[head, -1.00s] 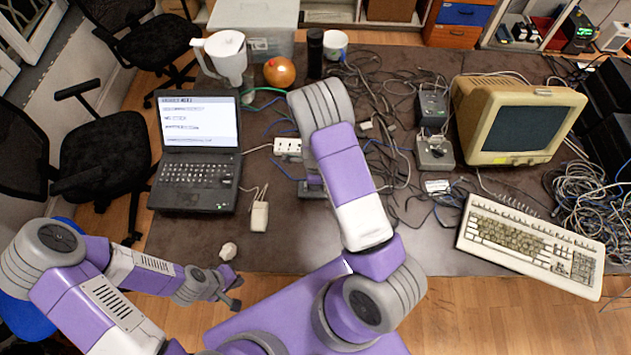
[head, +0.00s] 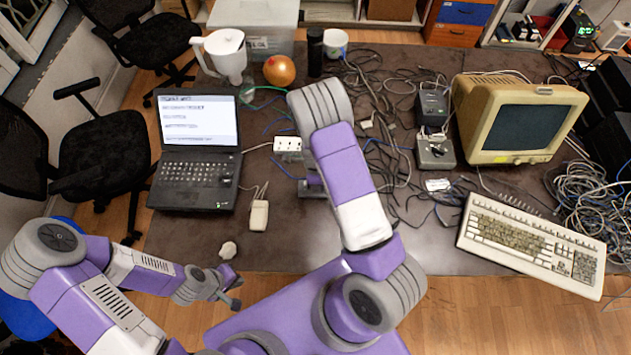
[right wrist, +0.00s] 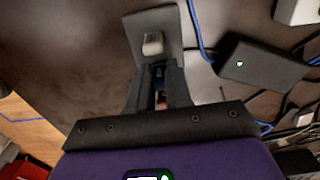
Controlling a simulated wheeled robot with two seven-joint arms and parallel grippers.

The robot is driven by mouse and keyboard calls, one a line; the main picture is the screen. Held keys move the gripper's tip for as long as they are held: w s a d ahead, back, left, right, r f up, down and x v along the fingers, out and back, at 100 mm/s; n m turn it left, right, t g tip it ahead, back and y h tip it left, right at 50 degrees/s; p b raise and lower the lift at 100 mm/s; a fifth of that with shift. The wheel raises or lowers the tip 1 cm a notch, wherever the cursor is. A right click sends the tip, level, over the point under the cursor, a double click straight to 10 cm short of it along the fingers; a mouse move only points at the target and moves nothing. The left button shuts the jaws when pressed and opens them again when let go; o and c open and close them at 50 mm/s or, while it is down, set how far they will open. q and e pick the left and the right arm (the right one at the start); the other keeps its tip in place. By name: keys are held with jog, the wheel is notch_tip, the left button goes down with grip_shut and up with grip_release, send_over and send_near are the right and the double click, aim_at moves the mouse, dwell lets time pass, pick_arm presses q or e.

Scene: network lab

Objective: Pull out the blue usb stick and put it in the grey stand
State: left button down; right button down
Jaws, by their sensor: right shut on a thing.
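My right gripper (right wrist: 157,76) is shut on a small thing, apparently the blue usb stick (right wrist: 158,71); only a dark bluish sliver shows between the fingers. Just past the fingertips is a flat grey plate, which looks like the grey stand (right wrist: 170,22), with a pale grey block (right wrist: 152,44) in front of it or on it. I cannot tell whether the stick touches the stand. In the head view the grey stand (head: 310,189) shows partly beside my right arm, which hides the right gripper. My left gripper (head: 237,291) is open and empty off the table's front edge.
A black box with a green light (right wrist: 262,62) and blue cables lie right of the right gripper. A laptop (head: 195,150), a white adapter (head: 259,215) and a white power strip (head: 287,144) are to the left. A keyboard (head: 530,245) and monitor (head: 515,120) are to the right.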

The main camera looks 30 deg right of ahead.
jog(key=shift+f, duration=0.3)
jog(key=c, duration=1)
grip_release()
jog(key=shift+r, duration=0.1)
notch_tip(320, 180, up, 8)
jog(key=shift+f+p, duration=0.25)
jog(key=shift+p, duration=0.3)
jog(key=shift+s+f, duration=0.1)
